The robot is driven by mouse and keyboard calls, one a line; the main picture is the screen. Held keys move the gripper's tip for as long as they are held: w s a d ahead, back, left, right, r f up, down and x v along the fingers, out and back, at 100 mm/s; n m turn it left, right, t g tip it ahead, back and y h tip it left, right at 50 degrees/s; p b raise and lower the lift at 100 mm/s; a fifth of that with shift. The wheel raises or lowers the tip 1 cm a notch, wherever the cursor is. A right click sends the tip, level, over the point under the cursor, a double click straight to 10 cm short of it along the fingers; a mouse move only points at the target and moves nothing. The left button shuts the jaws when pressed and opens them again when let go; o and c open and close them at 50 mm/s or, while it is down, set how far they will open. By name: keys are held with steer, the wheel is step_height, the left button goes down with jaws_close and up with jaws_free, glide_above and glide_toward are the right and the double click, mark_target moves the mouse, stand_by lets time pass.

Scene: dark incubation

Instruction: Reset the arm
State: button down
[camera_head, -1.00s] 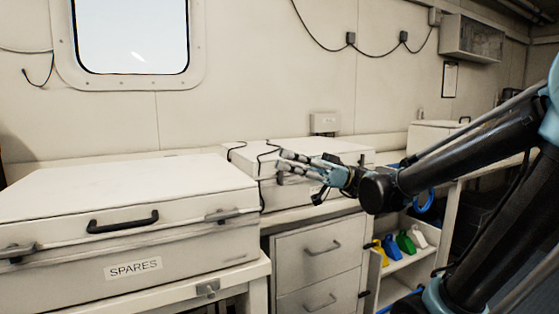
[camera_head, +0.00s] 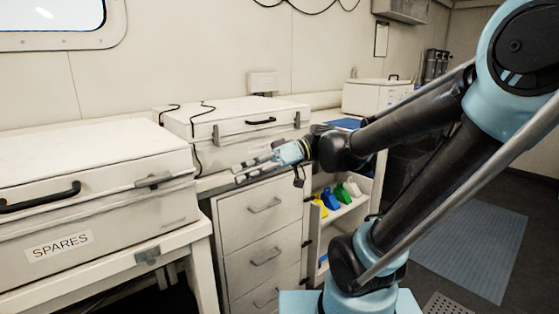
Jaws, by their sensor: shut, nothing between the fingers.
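My gripper (camera_head: 252,168) is shut and empty.
A white case marked SPARES (camera_head: 120,231) stands on a bench at the left. A shelf (camera_head: 340,223) with coloured items is right of the drawers. A white box (camera_head: 376,97) stands farther back. Clear floor with a blue-grey mat (camera_head: 470,245) lies at the right.

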steer(key=w+d+f+m+t+h, duration=0.2)
steer(key=d+f+m+t+h, duration=0.3)
steer(key=f, duration=0.5)
steer(key=w+d+f+m+t+h, duration=0.1)
steer(key=d+f+m+h, duration=0.3)
steer(key=d, duration=0.8)
steer(key=w+d+f+m+t+h, duration=0.1)
steer(key=d+f+m+h, duration=0.4)
steer(key=d, duration=0.7)
step_height(320, 180, down, 2)
steer(key=shift+f+m+t, duration=0.2)
steer(key=shift+m+t, duration=0.7)
steer(key=shift+m, duration=0.3)
